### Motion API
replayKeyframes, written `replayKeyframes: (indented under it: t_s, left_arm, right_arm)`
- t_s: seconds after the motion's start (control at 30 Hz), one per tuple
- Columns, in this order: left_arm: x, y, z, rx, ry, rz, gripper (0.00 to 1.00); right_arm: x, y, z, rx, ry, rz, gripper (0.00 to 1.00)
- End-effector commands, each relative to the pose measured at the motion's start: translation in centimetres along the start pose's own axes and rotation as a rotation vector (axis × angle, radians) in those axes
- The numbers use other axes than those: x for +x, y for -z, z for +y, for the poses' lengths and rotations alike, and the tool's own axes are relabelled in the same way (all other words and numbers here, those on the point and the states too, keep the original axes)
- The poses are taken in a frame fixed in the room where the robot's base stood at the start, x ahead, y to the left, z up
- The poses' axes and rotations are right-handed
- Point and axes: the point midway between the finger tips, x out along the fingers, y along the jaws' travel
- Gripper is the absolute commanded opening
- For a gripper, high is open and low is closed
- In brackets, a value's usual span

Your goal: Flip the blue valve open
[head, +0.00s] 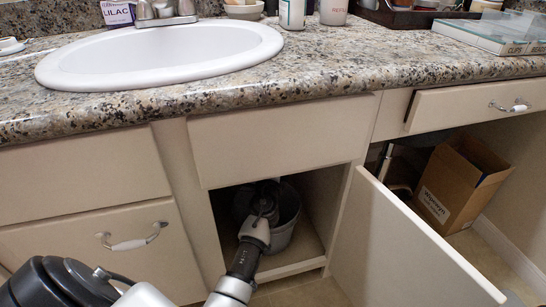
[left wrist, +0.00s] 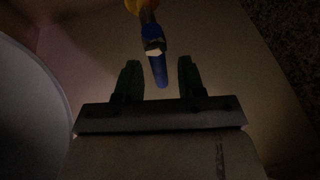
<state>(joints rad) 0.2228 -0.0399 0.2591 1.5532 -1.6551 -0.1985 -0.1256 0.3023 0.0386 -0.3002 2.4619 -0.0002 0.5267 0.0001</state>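The blue valve handle (left wrist: 157,68) shows in the left wrist view as a blue lever with a metal piece at its upper part and a yellow part (left wrist: 140,5) above it. My left gripper (left wrist: 158,68) is open, with one dark finger on each side of the blue lever. A gap shows on both sides, so I see no contact. In the head view my left gripper (head: 264,204) is inside the open cabinet under the sink, and the valve cannot be made out there. My right gripper is not in view.
A grey bucket (head: 284,232) stands in the cabinet close beside my left gripper. The cabinet door (head: 395,250) is swung open on the right. A cardboard box (head: 462,185) stands beyond it. The countertop with the white sink (head: 160,55) is above.

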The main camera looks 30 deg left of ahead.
Motion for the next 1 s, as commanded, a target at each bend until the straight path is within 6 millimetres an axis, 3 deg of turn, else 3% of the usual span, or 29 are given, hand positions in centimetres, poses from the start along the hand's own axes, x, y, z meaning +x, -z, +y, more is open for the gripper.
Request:
replayKeyframes:
  t_s: [0.13,0.4,0.7,1.0]
  left_arm:
    - [1.00,-0.02,0.01,0.000,0.000,0.000,0.39]
    - [1.15,-0.02,0.02,0.000,-0.001,0.000,0.39]
    - [1.12,-0.01,0.02,0.000,-0.001,0.000,0.00]
    - [1.11,-0.01,0.03,0.004,-0.003,0.002,0.00]
  right_arm:
    - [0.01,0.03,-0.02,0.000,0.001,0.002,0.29]
    - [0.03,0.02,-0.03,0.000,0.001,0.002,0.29]
    - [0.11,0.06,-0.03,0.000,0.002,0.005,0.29]
    - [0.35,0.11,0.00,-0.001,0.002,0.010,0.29]
